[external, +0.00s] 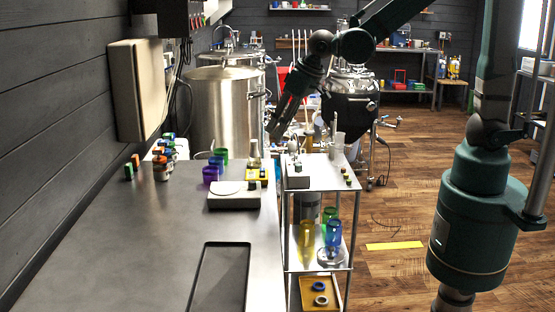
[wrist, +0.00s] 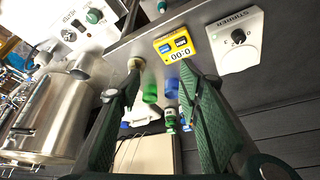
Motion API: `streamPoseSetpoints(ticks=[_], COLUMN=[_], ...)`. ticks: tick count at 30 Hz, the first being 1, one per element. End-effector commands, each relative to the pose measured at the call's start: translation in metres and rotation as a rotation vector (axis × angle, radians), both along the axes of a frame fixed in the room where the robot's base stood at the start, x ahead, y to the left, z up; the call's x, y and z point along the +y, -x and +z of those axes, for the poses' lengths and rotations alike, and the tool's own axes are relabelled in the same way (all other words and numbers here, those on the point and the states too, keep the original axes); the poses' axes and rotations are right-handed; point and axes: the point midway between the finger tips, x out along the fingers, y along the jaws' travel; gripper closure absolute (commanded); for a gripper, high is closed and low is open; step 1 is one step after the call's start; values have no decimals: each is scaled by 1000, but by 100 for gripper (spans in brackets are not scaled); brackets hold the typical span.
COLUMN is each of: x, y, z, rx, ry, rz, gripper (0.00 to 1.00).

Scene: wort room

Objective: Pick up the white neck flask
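A small pale flask with a narrow neck (external: 254,150) stands near the far right edge of the grey bench, behind a yellow timer (external: 257,174). It is probably the white neck flask, but it is small in view. In the wrist view a round beige top (wrist: 135,63), likely the same flask, shows at the tip of my left-hand finger; its body is mostly hidden. My gripper (external: 274,129) is above and slightly right of the flask, pointing down. In the wrist view my gripper (wrist: 160,70) has its fingers wide apart with nothing held between them. I cannot tell whether a finger touches the flask.
A white stirrer (external: 235,196) sits in front of the timer. Several bottles (external: 161,166) stand by the wall. A metal cart (external: 320,182) adjoins on the right. The near bench holds a dark tray (external: 220,278).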

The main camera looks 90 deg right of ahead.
Motion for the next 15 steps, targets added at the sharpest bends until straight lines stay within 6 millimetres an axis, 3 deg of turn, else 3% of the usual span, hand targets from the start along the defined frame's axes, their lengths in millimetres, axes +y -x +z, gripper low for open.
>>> streamPoseSetpoints(ticks=[15], x=[-65], y=[-49], z=[-20], rx=[37], ry=[-12], rz=[-159], gripper=[64])
